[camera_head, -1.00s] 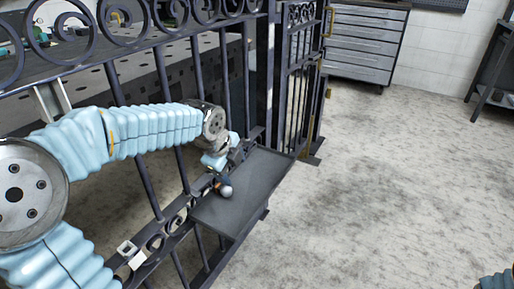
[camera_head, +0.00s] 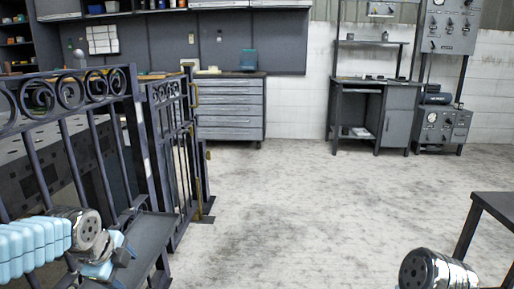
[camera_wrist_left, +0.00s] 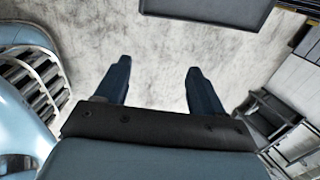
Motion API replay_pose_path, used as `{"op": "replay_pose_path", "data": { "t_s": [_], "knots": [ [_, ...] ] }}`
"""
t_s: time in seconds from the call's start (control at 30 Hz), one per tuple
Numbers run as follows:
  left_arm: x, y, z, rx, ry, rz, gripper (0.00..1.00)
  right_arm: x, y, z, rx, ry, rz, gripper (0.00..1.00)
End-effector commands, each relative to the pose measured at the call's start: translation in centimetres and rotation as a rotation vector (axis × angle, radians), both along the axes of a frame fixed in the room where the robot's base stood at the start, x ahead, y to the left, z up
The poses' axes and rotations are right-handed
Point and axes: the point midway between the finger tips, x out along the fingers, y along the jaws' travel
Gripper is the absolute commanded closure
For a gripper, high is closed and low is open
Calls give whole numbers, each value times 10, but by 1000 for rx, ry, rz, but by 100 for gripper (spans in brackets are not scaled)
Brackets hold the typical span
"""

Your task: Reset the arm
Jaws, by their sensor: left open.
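My left arm comes in from the lower left of the head view, with its pale blue sleeve in front of the dark iron gate (camera_head: 75,150). My left gripper (camera_head: 120,257) hangs over the grey shelf (camera_head: 152,238) on the gate's near side; its fingers are small and hard to make out there. In the left wrist view the left gripper (camera_wrist_left: 158,80) has its two dark blue fingers wide apart, with nothing between them and pale floor beyond. A metal joint of my right arm shows at the lower right of the head view; the right gripper is out of frame.
The concrete floor (camera_head: 300,200) is clear in the middle. A dark table (camera_head: 494,204) stands at the right edge. A drawer cabinet (camera_head: 231,108), a workbench (camera_head: 375,115) and equipment racks line the back wall.

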Motion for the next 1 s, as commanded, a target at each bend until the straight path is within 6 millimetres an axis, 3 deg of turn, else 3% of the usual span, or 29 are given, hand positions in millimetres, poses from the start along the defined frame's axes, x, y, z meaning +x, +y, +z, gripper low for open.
{"op": "replay_pose_path", "data": {
  "t_s": [0.37,0.47,0.67,0.77,0.9,1.0],
  "knots": [
    [13,-35,-70,-194,69,167,32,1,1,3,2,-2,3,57],
    [15,-51,-99,-273,105,250,32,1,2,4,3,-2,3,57],
    [3,-95,-179,-466,228,513,32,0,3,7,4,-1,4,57],
    [-19,-125,-234,-575,332,732,32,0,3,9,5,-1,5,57],
    [-77,-166,-312,-682,496,1153,32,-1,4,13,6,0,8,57],
    [-118,-182,-347,-701,563,1410,32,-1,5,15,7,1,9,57]
  ]
}}
